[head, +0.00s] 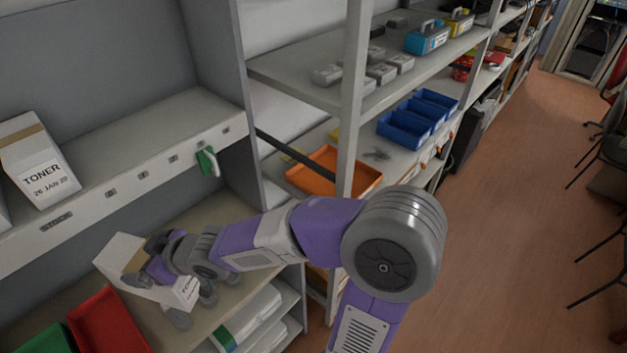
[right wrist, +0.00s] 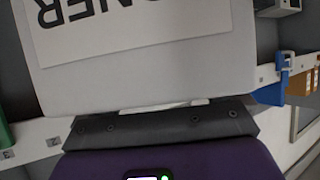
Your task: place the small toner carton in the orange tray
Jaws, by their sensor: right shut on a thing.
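A white toner carton (head: 123,256) with a printed label is at the lower left of the head view, at the lower shelf. My right gripper (head: 163,277) is shut on it, and its fingers partly hide the carton. In the right wrist view the carton (right wrist: 130,80) fills the upper middle, its label upside down, close against the gripper. The orange tray (head: 323,184) lies on the middle shelf of the rack to the right, partly behind a rack post. Another toner carton (head: 38,163) stands on the upper left shelf. My left gripper is not in view.
A red tray (head: 108,322) and a green tray (head: 42,338) lie on the lower shelf beside the held carton. A grey rack post (head: 352,100) stands before the orange tray. Blue bins (head: 408,128) sit further along that shelf. A green clip (head: 207,162) hangs on the shelf edge.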

